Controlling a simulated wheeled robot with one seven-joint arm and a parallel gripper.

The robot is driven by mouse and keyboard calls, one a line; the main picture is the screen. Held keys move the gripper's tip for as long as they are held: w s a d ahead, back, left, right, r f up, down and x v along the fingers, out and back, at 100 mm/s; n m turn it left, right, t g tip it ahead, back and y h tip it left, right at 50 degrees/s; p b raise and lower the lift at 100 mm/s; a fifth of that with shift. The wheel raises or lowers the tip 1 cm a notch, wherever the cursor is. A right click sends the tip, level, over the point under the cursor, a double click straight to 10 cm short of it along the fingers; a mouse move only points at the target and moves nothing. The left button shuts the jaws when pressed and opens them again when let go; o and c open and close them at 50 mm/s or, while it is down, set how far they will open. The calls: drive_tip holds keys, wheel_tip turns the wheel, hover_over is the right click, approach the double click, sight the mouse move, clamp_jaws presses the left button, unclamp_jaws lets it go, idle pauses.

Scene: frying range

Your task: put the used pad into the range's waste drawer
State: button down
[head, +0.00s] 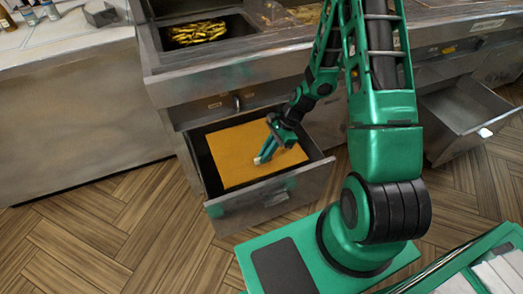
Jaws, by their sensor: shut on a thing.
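The used pad (232,157) is a flat orange-brown sheet. It lies level within the outline of an open drawer (265,201) of the range and covers most of its opening. Dark drawer interior shows along the pad's left and right sides. I cannot tell whether the pad rests on the drawer floor or is held just above it. My gripper (262,158) reaches down from the upper right and is shut on the pad, over its right half. Part of the pad is hidden by the gripper.
A second open drawer (463,112) juts out at the right and looks empty. Above, the range (232,72) has a well holding golden fried food (198,32). A counter (75,62) with small bottles stands at the left. Wooden floor (110,225) is clear at the lower left.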

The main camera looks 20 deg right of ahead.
drive_tip(key=shift+f, duration=13.15)
drive_tip(key=c, duration=1.7)
unclamp_jaws()
drive_tip(key=shift+c, duration=0.2)
drive_tip(key=shift+d+r, duration=0.25)
drive_tip(key=shift+r, duration=0.2)
drive_tip(key=v, duration=0.9)
drive_tip(key=shift+d+r, duration=0.15)
drive_tip(key=shift+r, duration=0.15)
